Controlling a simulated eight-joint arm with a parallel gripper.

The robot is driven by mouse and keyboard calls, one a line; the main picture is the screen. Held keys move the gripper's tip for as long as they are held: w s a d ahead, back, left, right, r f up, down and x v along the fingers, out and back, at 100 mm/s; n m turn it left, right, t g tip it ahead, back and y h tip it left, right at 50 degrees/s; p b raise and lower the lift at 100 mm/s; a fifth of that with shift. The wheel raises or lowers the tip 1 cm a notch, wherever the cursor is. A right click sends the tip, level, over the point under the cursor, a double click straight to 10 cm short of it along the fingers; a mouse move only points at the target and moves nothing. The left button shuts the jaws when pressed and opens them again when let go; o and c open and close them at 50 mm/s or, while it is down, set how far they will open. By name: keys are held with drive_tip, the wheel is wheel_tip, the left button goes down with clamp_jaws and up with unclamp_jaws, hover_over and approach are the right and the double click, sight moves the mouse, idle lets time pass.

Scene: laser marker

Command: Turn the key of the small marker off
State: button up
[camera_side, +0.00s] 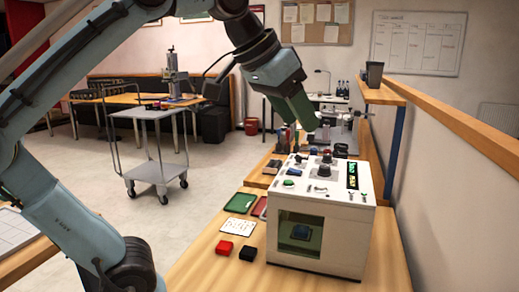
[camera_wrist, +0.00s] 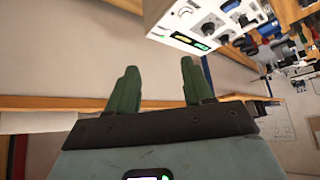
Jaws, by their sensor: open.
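The small marker is a white box (camera_side: 283,240) on the wooden bench, with a green-tinted window in front. Its sloped top panel carries a green-lit display (camera_side: 352,175), a green button (camera_side: 289,183), dark knobs and small switches. A small silver-and-dark fitting (camera_side: 320,188) sits near the panel's front; I cannot tell for sure which fitting is the key. My gripper (camera_side: 305,126) is open and empty, above and behind the panel, apart from it. In the wrist view my gripper's two green fingers (camera_wrist: 158,68) stand spread, and the marker (camera_wrist: 160,18) shows upside down at the top.
A wooden ledge (camera_side: 460,125) runs along the right. A grey cart (camera_side: 155,172) stands on the floor.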

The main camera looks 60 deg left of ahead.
drive_tip(key=w+a+r+g, duration=0.2)
drive_tip(key=w+a+r, duration=0.1)
drive_tip(key=w+a, duration=0.6)
hover_over(297, 163)
drive_tip(key=s, duration=0.5)
wheel_tip(297, 163, down, 3)
drive_tip(key=shift+g, duration=0.4)
drive_tip(key=x, duration=0.5)
drive_tip(key=s+x, duration=0.1)
drive_tip(key=x, duration=1)
drive_tip(key=shift+a+f, duration=0.1)
drive_tip(key=shift+f, duration=0.55)
clamp_jaws()
